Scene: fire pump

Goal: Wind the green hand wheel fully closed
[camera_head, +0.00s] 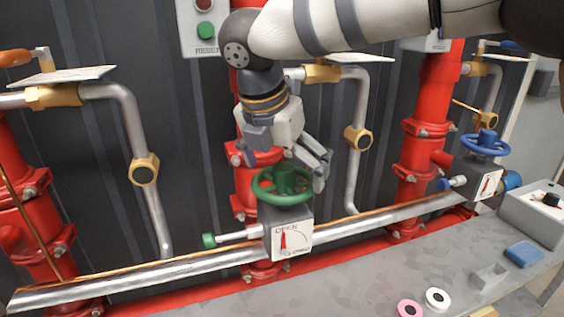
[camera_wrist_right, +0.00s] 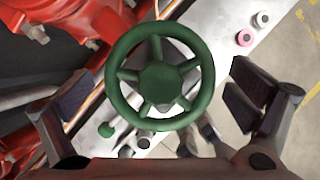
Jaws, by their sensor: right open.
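The green hand wheel (camera_head: 283,184) sits flat on top of a grey gearbox (camera_head: 290,229) on the middle red pipe. The gearbox's dial, marked OPEN, has a red pointer standing nearly upright, near the word OPEN. My right gripper (camera_head: 284,158) comes down from above, just over the wheel. In the right wrist view the spoked wheel (camera_wrist_right: 160,83) lies between the two spread fingers, which appear apart from its rim. The right gripper is open and empty. A green knob (camera_head: 208,241) on a rod sticks out left of the gearbox. My left gripper is not in view.
A blue hand wheel (camera_head: 483,143) on a similar gearbox stands at the right. A grey bench (camera_head: 400,268) in front holds a pink ring (camera_head: 409,309), a white ring (camera_head: 438,299) and a blue block (camera_head: 523,254). Silver pipes and red columns stand close behind the wheel.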

